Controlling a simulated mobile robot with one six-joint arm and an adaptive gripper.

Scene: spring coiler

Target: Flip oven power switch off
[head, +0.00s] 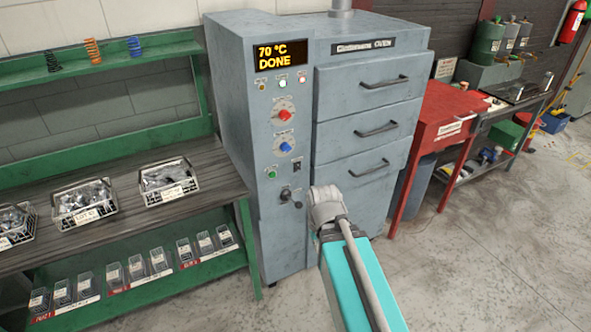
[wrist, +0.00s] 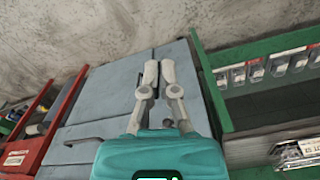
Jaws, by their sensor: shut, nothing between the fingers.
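The grey curing oven (head: 260,215) stands in the middle of the head view, its display (head: 280,56) reading "70 °C DONE". Its front panel has a red knob (head: 285,115), a blue knob (head: 285,148), a green button (head: 271,173), a small black switch (head: 297,166) and a dark lever handle (head: 288,197) low down. Which way the small switch is set is too small to tell. My gripper (wrist: 158,70) is shut and empty in the wrist view, with the oven (wrist: 90,118) behind it. My arm's grey end part is just right of the lever in the head view; the fingers are hidden there.
A green rack (head: 105,68) with wire baskets and small bins stands close left of the oven. The oven's drawers (head: 365,128) are closed. A red cabinet (head: 437,115) stands to the right. The concrete floor (head: 500,240) at front right is clear.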

